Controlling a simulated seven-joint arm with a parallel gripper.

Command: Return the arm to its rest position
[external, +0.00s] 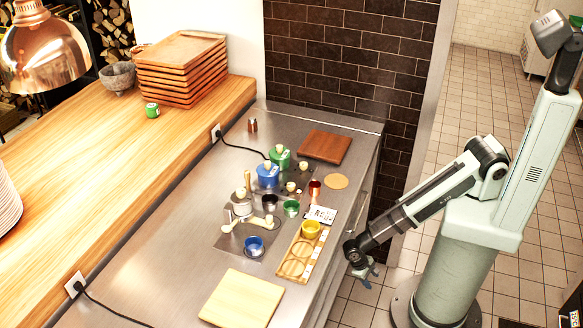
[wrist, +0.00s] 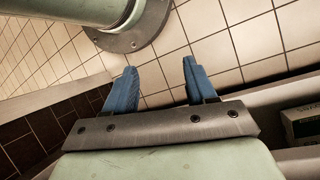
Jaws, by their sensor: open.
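My gripper (external: 364,274) hangs low off the right-hand edge of the steel counter (external: 180,262), over the tiled floor. My arm reaches down to it from my base at the right. In the wrist view, its two blue fingers (wrist: 157,88) stand apart with only floor tiles between them. It is open and empty, and touches nothing that I can see.
On the counter are a wooden tray (external: 283,272) with a yellow cup (external: 311,229), a blue cup (external: 254,245), a green cup (external: 291,208), a pale board (external: 242,299) and a dark board (external: 325,147).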

